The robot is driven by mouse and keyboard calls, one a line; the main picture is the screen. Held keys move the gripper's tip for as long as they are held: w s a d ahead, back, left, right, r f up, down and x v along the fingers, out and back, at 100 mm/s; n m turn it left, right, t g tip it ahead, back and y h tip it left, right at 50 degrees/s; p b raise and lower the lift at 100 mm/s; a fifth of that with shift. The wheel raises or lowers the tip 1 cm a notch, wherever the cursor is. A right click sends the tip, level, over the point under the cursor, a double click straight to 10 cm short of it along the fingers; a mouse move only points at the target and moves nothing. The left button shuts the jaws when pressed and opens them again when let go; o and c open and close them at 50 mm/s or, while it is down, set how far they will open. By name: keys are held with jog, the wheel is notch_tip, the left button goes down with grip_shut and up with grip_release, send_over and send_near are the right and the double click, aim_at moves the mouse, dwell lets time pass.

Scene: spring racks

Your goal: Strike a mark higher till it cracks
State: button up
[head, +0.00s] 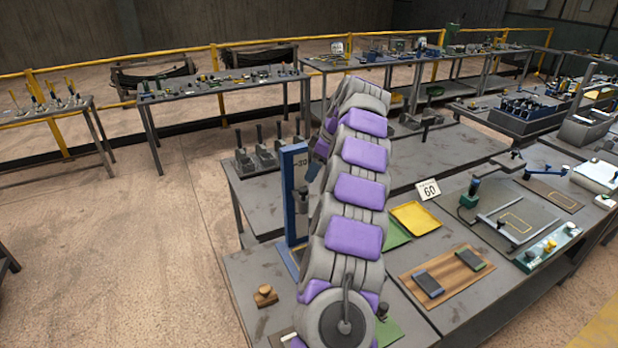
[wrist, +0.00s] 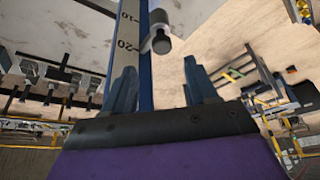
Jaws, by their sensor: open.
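A tall blue post with a pale scale (head: 299,170) stands on the bench just left of my arm; a "30" shows near its top. In the wrist view the same post (wrist: 143,50) is upside down, with "10" and "20" on its scale. A dark-ended cylinder on a light holder (wrist: 161,44) sits beside the scale; in the head view a small dark knob (head: 302,194) shows at the post. My gripper (wrist: 159,66) is open, with its blue fingers apart near the post and nothing seen between them. My arm mostly hides the gripper in the head view.
A "60" card (head: 429,190), a yellow tray (head: 417,217) and a wooden board with dark pads (head: 471,261) lie right of my arm. A small wooden piece (head: 265,295) lies at the bench's left. Several black-handled clamps (head: 266,152) stand behind. The floor at left is clear.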

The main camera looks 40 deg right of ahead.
jog(key=p+v, duration=0.4)
jog(key=v, duration=0.5)
jog(key=shift+d+r, duration=0.2)
jog(key=shift+r, duration=0.05)
jog(key=shift+a, duration=0.1)
jog(key=s+a+m+g+y+b, duration=0.1)
jog(key=s+a+g, duration=0.15)
jog(key=a, duration=1.25)
jog(key=s+a+m+g+b, duration=0.15)
jog(key=s+a, duration=0.25)
jog(key=a, duration=1)
jog(key=s+a+f+m+h+b, duration=0.1)
jog(key=s+a+f, duration=0.35)
jog(key=s, duration=0.25)
jog(key=s+a+f+b, duration=0.1)
jog(key=s+a+f, duration=0.2)
jog(key=s+a, duration=0.35)
jog(key=s+f+m+h, duration=0.1)
jog(key=s+f, duration=0.3)
jog(key=s, duration=0.4)
jog(key=s+f+m+g+h, duration=0.1)
jog(key=s+f, duration=0.3)
jog(key=s, duration=0.4)
jog(key=shift+s+f+m+g+b, duration=0.25)
jog(key=shift+s+m+g+b, duration=0.1)
jog(key=shift+b, duration=0.1)
